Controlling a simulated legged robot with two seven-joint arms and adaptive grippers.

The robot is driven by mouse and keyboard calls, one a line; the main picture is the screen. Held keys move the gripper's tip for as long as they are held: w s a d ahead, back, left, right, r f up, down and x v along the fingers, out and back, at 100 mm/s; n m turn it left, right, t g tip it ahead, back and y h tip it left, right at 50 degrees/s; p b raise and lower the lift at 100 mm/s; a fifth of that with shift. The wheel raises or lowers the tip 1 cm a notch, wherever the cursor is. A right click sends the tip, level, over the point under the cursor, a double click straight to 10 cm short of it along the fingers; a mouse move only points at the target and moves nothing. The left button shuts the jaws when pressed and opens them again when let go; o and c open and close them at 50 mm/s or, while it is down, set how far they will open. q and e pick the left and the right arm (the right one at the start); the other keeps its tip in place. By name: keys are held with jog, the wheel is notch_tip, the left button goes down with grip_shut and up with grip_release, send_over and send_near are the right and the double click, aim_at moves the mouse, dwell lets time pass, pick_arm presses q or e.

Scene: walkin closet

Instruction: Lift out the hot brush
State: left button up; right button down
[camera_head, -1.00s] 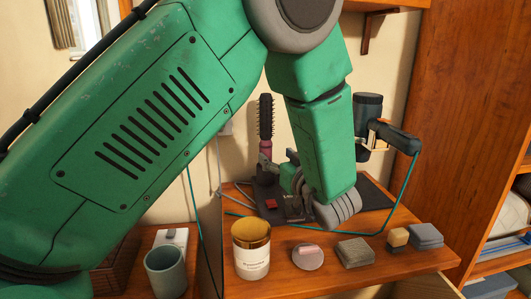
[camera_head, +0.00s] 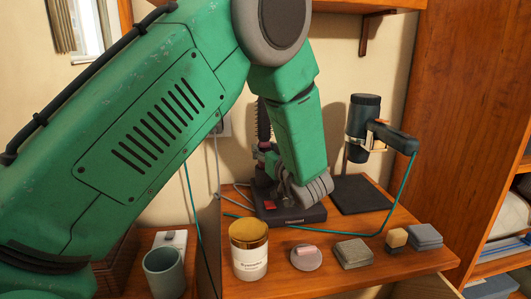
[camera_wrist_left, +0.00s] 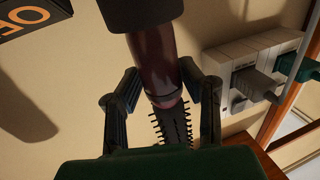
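The hot brush (camera_head: 263,122) stands upright in its dark stand (camera_head: 291,215) on the wooden counter, bristled barrel up. My left arm covers part of the stand and handle. My left gripper (camera_head: 265,158) is at the handle's height. In the left wrist view the brush handle (camera_wrist_left: 155,58) passes between the two fingers of my left gripper (camera_wrist_left: 161,85), and the bristles (camera_wrist_left: 172,125) show below. The fingers flank the handle closely and look partly open; the right-hand finger is very near or touching it. My right gripper is not in view.
A gold-lidded jar (camera_head: 249,252), a round disc (camera_head: 306,257) and small blocks (camera_head: 353,252) line the front. A socket strip (camera_wrist_left: 250,70) with plugs is beside the brush.

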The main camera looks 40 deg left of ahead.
pick_arm(q)
grip_shut()
